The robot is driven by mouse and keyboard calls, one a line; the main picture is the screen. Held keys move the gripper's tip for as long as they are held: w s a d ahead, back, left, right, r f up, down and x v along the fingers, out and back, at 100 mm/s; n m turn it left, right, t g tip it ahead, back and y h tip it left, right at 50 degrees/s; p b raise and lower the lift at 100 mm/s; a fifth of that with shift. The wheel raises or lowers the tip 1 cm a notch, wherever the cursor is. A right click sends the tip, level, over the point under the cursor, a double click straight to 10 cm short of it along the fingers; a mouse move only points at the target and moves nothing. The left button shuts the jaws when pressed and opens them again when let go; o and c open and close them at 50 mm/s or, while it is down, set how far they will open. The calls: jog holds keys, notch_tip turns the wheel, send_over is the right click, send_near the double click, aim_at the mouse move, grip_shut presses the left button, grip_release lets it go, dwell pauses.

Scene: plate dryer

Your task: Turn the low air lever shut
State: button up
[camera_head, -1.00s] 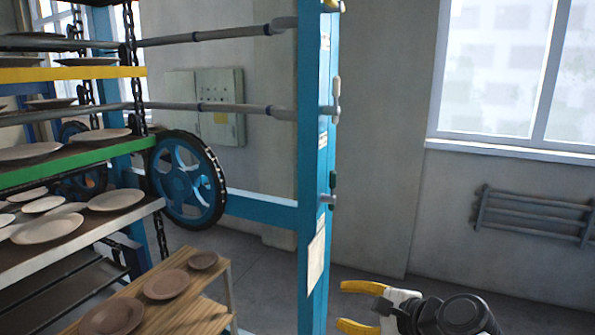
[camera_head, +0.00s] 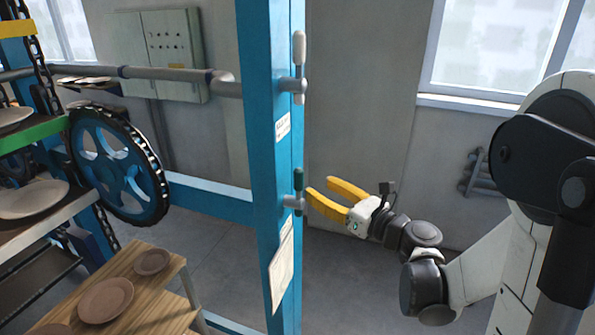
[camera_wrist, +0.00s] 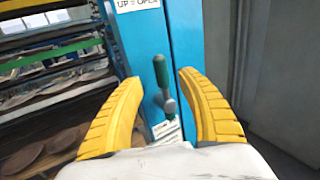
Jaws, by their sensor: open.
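The low air lever (camera_head: 299,183) has a dark green handle and sits on a grey stub low on the blue post (camera_head: 259,150). Its handle points up. In the wrist view the green lever (camera_wrist: 161,72) stands between my two yellow fingers, beyond their tips, with its grey pivot below. My gripper (camera_head: 320,193) is open and empty, just right of the lever in the head view. The gripper also shows in the wrist view (camera_wrist: 158,80). I cannot tell whether a finger touches the lever.
A higher lever with a pale handle (camera_head: 299,50) is on the same post. A sheet of paper (camera_head: 281,268) hangs below the low lever. Left are a blue chain wheel (camera_head: 118,165), racks with plates and a wooden table (camera_head: 150,293). Right of the post is free floor.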

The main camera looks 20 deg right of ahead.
aim_at(302, 178)
jog(key=x, duration=0.8)
jog(key=shift+w+a, duration=0.1)
jog(key=shift+w, duration=0.15)
grip_shut()
